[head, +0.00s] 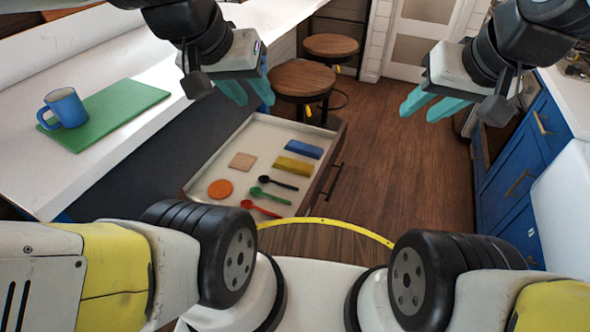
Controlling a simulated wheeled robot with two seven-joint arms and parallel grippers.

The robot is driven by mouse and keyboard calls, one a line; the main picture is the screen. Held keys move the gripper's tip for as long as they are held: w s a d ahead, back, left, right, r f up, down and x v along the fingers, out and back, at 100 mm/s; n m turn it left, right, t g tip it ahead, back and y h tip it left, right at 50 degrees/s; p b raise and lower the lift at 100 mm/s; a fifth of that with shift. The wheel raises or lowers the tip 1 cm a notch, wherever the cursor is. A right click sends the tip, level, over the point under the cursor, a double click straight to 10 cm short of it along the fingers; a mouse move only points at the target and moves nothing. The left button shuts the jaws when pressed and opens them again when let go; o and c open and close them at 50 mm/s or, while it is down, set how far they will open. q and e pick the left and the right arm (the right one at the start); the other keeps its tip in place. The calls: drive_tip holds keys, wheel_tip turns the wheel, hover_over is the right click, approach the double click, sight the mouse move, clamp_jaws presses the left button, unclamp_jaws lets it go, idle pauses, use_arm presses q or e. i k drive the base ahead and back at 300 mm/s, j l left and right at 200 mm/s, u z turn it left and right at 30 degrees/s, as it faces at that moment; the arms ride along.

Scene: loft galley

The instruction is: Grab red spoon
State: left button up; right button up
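The red spoon (260,209) lies flat in the open drawer (226,156), at the end nearest my body, with its bowl to the left. A green spoon (269,196) and a black spoon (278,183) lie just beyond it. My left gripper (250,93) is above the counter's edge, beyond and above the drawer, open and empty. My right gripper (424,108) is over the floor to the right of the drawer, open and empty. Neither gripper touches anything.
The drawer also holds an orange disc (220,189), a tan square (242,161), a yellow block (294,169) and a blue block (304,149). A blue mug (66,107) stands on a green board (112,112) on the left counter. Stools (301,78) stand behind the drawer.

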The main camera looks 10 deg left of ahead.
sight(246, 204)
drive_tip(key=u, duration=0.7)
drive_tip(key=k, duration=0.05)
